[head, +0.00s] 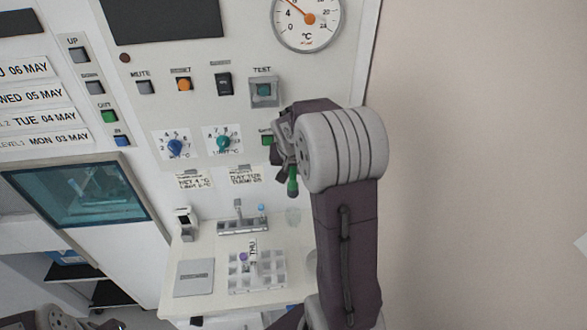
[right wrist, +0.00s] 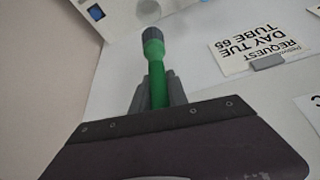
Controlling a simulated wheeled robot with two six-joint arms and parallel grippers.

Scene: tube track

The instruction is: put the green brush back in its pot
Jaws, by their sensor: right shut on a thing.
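The green brush (head: 292,183) is held in my right gripper (head: 288,165), in front of the panel and above the small bench. It hangs roughly upright, with its end pointing down. In the right wrist view the green brush (right wrist: 154,65) stands between the fingers of my right gripper (right wrist: 157,92), its dark tip pointing away from the hand. A pale see-through pot (head: 293,215) stands at the back right of the bench, below the brush and apart from it. Whether it is the brush's own pot I cannot tell. My left gripper is out of sight.
The cream bench (head: 185,252) carries a white rack (head: 256,272), a grey plate (head: 194,278) and a grey holder (head: 242,224). A panel with buttons and knobs (head: 222,142) rises behind. A bare wall (head: 470,150) is on the right.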

